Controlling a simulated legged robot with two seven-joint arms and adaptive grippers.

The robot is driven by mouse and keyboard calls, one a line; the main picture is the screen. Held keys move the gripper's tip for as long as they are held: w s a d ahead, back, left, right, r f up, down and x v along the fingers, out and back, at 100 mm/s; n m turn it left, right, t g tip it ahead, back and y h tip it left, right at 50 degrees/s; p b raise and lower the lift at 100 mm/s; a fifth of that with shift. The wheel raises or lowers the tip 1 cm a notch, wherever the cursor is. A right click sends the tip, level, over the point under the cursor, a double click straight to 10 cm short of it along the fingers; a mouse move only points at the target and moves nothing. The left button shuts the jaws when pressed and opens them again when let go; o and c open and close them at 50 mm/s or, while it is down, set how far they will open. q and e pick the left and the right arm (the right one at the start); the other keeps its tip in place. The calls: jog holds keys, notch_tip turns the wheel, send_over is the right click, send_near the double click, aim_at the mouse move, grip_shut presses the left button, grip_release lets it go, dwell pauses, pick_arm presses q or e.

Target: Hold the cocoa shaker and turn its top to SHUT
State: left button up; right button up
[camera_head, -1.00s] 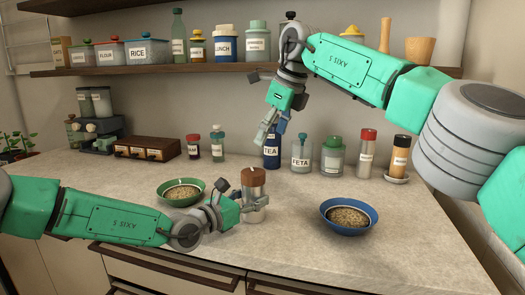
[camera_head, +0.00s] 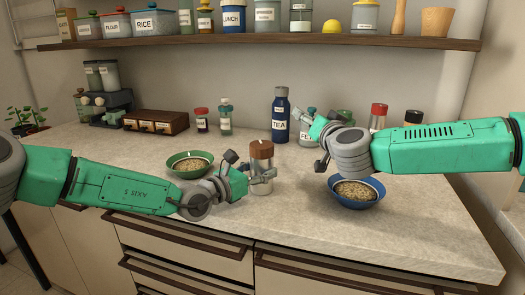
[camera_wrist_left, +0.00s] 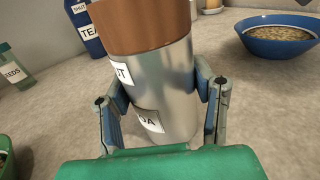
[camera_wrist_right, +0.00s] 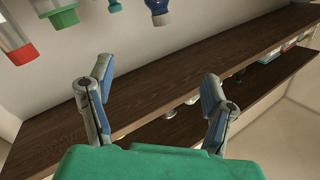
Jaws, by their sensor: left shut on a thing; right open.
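The cocoa shaker (camera_head: 262,184), a metal cylinder with a brown top (camera_head: 261,150), stands upright on the counter. My left gripper (camera_head: 258,180) is shut around its metal body, below the brown top. In the left wrist view the shaker (camera_wrist_left: 178,75) sits between both fingers. A white label ending in "UT" (camera_wrist_left: 122,73) shows just below the brown part; a lower label (camera_wrist_left: 150,121) reads partly "OA" and sits further right. My right gripper (camera_head: 308,118) is open and empty, right of the shaker and above the counter. In its wrist view the fingers (camera_wrist_right: 157,75) have nothing between them.
A green bowl (camera_head: 172,172) stands left of the shaker and a blue bowl (camera_head: 348,205) right, below my right wrist. A tea bottle (camera_head: 280,118) and several jars stand behind. A shelf (camera_head: 240,43) with jars runs above. The counter front is clear.

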aim_at(270, 154)
jog(key=s+a+f+n+g+y, duration=0.2)
jog(key=s+a+f+n+y, duration=0.15)
jog(key=s+n, duration=0.2)
jog(key=s+a+f+n+g+y, duration=0.25)
jog(key=s+n+y, duration=0.2)
jog(key=s, duration=0.25)
jog(key=shift+n+t, duration=0.3)
jog(key=shift+t, duration=0.15)
jog(key=x, duration=0.7)
jog(key=f+x, duration=0.1)
jog(key=x, duration=0.3)
jog(key=shift+w, duration=0.35)
jog(key=c, duration=1.2)
